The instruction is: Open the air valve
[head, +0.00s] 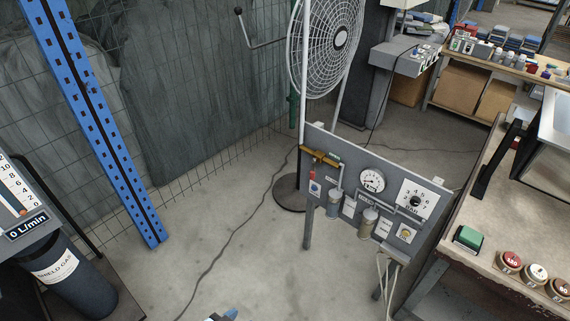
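A grey air panel (350,208) stands on legs right of centre in the head view. A brass pipe (320,157) enters at its upper left. A small red handle (312,172) hangs down below this pipe and looks like the valve lever. A round pressure gauge (372,180) sits mid-panel, its needle too small to read surely. A numbered BAR dial with a black knob (415,200) is at the right. Two grey canisters hang below the pipes. Neither gripper can be made out; only a small blue-and-dark part shows at the bottom edge.
A workbench (476,204) with a green block (467,238) and several round red-and-white pieces is close on the panel's right. A large fan (325,45) stands behind. A gas cylinder (75,280) is at left. The floor left of the panel is clear except for a cable.

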